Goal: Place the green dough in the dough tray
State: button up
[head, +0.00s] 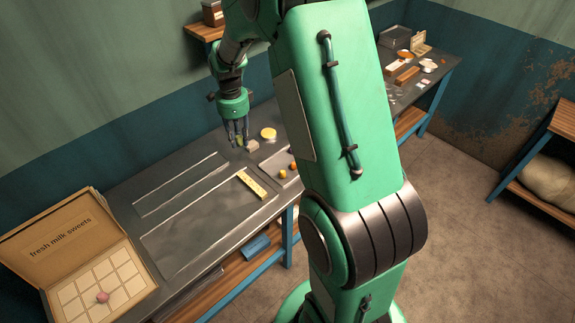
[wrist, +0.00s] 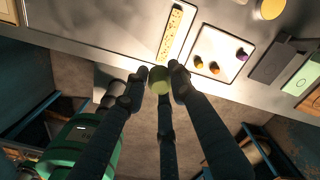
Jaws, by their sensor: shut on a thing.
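A yellow patterned strip (head: 252,185) lies left of the tray. An open sweets box (head: 75,300) with a pink ball stands at the table's left end. The table's middle is largely clear.

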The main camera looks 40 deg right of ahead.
jog(key=s+d+m, duration=0.3)
jog(key=s+d, duration=0.6)
jog(key=s, duration=0.1)
notch_tip(320, 180, down, 24)
jog(key=shift+s+a+r, duration=0.1)
jog(key=shift+s+r, duration=0.05)
send_over(271, 167)
jog(key=shift+a+f+p, duration=0.1)
jog(key=shift+f+p, duration=0.35)
jog(key=shift+f, duration=0.25)
jog(key=shift+f, duration=0.15)
jog(key=shift+f, duration=1.6)
jog(key=shift+f, duration=0.2)
